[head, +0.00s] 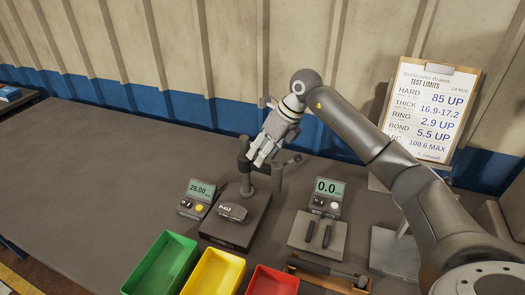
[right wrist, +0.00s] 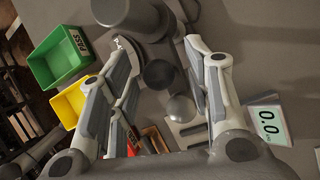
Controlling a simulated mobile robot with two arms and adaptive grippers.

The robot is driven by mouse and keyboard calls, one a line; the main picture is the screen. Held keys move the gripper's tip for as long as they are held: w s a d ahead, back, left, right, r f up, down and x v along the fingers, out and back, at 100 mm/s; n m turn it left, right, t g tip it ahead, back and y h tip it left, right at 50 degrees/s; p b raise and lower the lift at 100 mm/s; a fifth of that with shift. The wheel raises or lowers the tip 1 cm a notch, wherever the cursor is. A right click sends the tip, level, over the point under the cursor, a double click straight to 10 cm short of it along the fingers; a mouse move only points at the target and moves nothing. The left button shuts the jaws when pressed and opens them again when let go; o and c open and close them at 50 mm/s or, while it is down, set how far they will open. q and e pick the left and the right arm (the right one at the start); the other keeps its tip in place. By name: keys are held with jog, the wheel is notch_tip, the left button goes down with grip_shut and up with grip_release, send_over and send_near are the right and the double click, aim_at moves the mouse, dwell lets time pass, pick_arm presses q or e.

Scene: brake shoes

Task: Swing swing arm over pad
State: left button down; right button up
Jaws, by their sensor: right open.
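A dark measuring stand (head: 246,172) with an upright column and a dark base (head: 228,233) stands on the bench. A black pad (head: 233,212) with a pale label lies on that base. My right gripper (head: 258,158) is open at the top of the stand, its fingers pointing down. It hides much of the swing arm. In the right wrist view, dark round stand parts (right wrist: 160,75) and a rounded knob (right wrist: 180,108) show between the spread fingers. I cannot tell whether a finger touches them. My left gripper is out of view.
A gauge display (head: 196,197) reading 28.00 stands left of the stand. A 0.0 display (head: 327,193) and a plate (head: 302,238) with two dark pieces are to its right. Green (head: 160,262), yellow (head: 213,271) and red (head: 268,281) bins sit in front. The left bench is clear.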

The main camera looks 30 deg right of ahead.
jog(key=shift+w+a+f, duration=0.1)
jog(key=shift+a+f, duration=0.05)
jog(key=shift+f, duration=0.3)
grip_shut()
